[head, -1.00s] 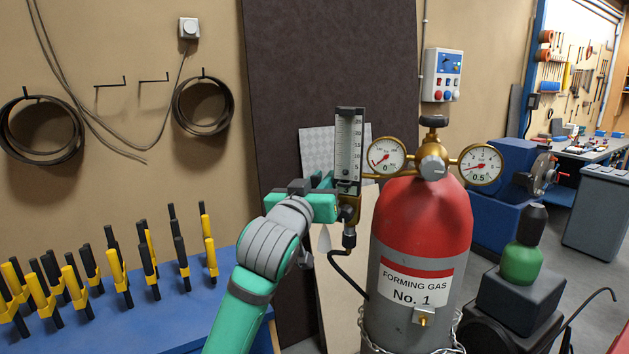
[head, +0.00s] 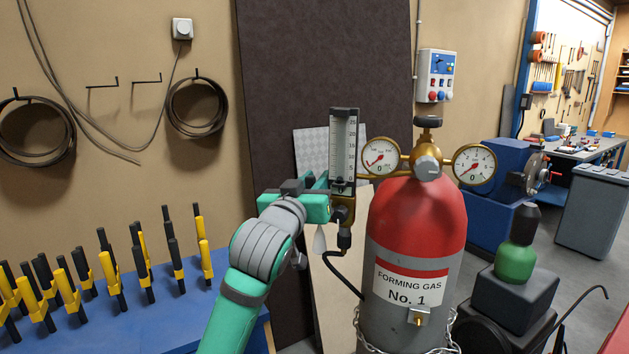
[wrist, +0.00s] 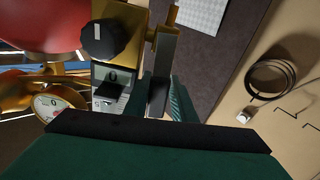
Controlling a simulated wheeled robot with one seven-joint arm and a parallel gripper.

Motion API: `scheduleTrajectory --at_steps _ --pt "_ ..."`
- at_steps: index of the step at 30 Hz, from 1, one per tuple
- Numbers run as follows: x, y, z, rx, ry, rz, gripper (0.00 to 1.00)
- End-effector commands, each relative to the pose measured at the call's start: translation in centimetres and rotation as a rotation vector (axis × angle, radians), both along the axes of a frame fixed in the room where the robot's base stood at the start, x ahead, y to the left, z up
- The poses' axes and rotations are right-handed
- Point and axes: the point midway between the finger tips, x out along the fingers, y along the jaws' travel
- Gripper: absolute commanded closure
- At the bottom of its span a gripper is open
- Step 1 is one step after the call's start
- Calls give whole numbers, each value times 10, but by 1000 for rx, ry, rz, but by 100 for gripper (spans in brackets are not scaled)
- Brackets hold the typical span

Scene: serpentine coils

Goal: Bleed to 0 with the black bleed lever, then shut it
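In the head view my gripper (head: 322,190) is at the flowmeter's lower block, which hides the lever. The right gauge (head: 474,165) carries the printed figure 0 at its bottom. The left gauge (head: 381,157) also shows 0.
The flowmeter tube (head: 343,145) stands upright beside the red-topped cylinder (head: 420,215). A black round knob (wrist: 100,40) sits near the plate. A black hose (head: 342,275) hangs below. Yellow and black stands (head: 110,275) fill the blue bench at left.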

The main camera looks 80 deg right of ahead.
Motion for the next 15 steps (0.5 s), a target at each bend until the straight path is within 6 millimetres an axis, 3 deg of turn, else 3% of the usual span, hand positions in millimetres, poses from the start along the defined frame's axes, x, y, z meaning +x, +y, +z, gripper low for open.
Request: scheduleTrajectory --at_steps 1,5,15 --pt "-10 1 -2 3 -3 -17 64" --pt "-11 10 -2 1 -4 -20 64" --pt "-11 55 -6 -1 -2 -23 64"
